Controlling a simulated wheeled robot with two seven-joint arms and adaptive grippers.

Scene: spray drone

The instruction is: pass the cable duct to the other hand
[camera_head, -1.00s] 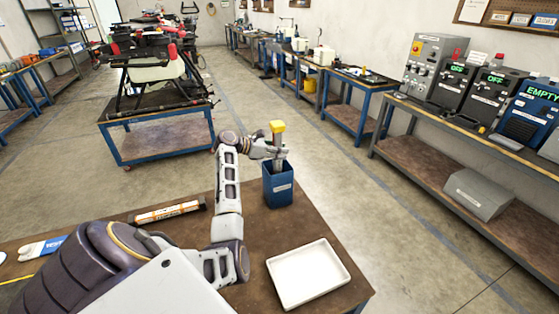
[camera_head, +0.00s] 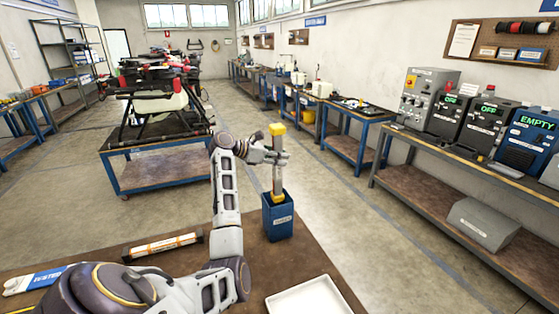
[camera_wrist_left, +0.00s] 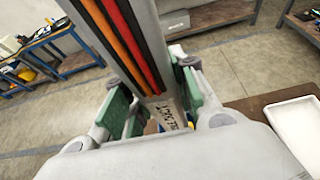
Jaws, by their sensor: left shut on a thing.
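The cable duct (camera_head: 277,178) is a long upright grey piece with a yellow cap at its top and a yellow part at its lower end. My left gripper (camera_head: 274,156) is shut on it below the top cap. The duct's lower end is at the mouth of the blue holder (camera_head: 278,219); I cannot tell whether it is fully clear. In the left wrist view, the duct (camera_wrist_left: 128,38) shows red, orange and dark lines along it, between the green finger pads of my left gripper (camera_wrist_left: 155,102). My right gripper is not in view.
The holder stands on the brown table (camera_head: 262,262). A white tray (camera_head: 309,297) lies at the front right, and an orange-labelled tube (camera_head: 162,246) and a glove (camera_head: 36,281) at left. A drone (camera_head: 160,85) stands on a bench beyond. Open floor lies right of the table.

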